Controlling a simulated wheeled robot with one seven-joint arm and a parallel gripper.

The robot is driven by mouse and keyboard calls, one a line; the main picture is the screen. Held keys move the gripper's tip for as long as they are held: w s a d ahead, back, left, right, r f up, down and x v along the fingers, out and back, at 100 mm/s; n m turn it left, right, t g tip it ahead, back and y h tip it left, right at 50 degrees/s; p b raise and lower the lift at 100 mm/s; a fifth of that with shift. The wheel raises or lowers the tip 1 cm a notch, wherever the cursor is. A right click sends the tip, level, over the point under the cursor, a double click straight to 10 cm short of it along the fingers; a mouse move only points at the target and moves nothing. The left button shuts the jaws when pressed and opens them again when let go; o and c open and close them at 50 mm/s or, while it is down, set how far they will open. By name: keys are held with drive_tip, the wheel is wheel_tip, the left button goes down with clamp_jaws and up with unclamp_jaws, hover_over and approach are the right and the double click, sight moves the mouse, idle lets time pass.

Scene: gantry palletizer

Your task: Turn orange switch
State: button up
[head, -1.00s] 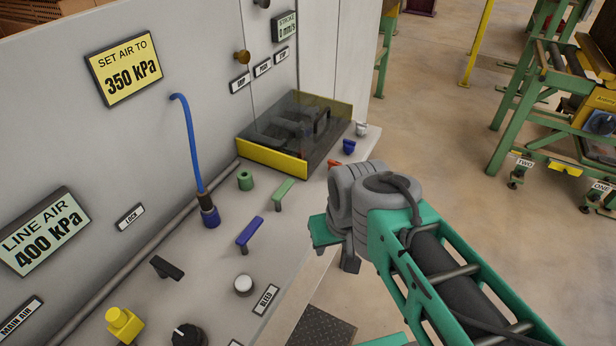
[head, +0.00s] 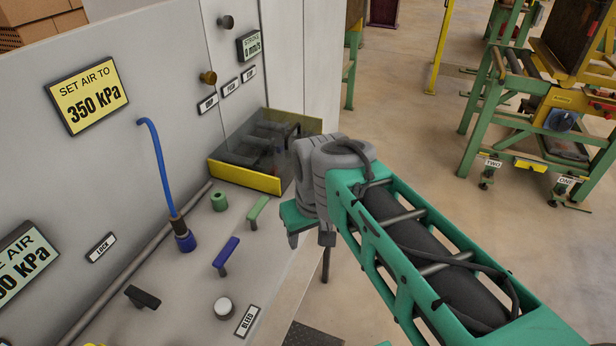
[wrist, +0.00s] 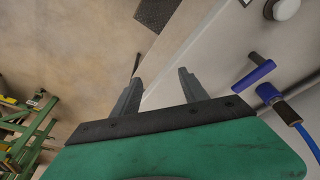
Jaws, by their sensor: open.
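No orange switch shows clearly now. The small orange-red part seen earlier by the right end of the yellow-edged clear box (head: 245,178) is hidden behind my arm in the head view. My gripper (head: 312,240) is at the right, over the front edge of the grey console (head: 190,275). In the wrist view my gripper (wrist: 160,78) has its two fingers apart with nothing between them. Beyond the fingers are the console edge and floor. A blue lever (head: 227,252) stands on the console and also shows in the wrist view (wrist: 258,72), right of the fingers.
A green lever (head: 258,207), green knob (head: 219,201), black lever (head: 142,297) and white button (head: 223,307) stand on the console. A blue hose (head: 158,165) rises from it. Green conveyor frames (head: 478,125) stand at the right, with open floor (head: 410,150) between.

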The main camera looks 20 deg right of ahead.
drive_tip(key=w+d+r+n+g, duration=0.1)
drive_tip(key=w+d, duration=0.1)
drive_tip(key=w, duration=0.5)
drive_tip(key=w+d+r+n+g, duration=0.1)
drive_tip(key=w+d+n, duration=0.1)
drive_tip(key=w, duration=0.5)
drive_tip(key=w+d+r+n, duration=0.1)
drive_tip(key=w+d+n, duration=0.1)
drive_tip(key=w, duration=0.5)
drive_tip(key=shift+d+r+g, duration=0.35)
drive_tip(key=shift+d+g, duration=0.05)
drive_tip(key=shift+d, duration=0.2)
drive_tip(key=shift+w+d+f+p, duration=0.1)
drive_tip(key=shift+w+d+p, duration=0.1)
drive_tip(key=shift+w+p, duration=0.1)
drive_tip(key=shift+f+n, duration=0.25)
drive_tip(key=shift+n, duration=0.05)
wheel_tip(320, 180, down, 7)
drive_tip(key=shift+f, duration=0.1)
drive_tip(key=shift+c, duration=0.4)
clamp_jaws()
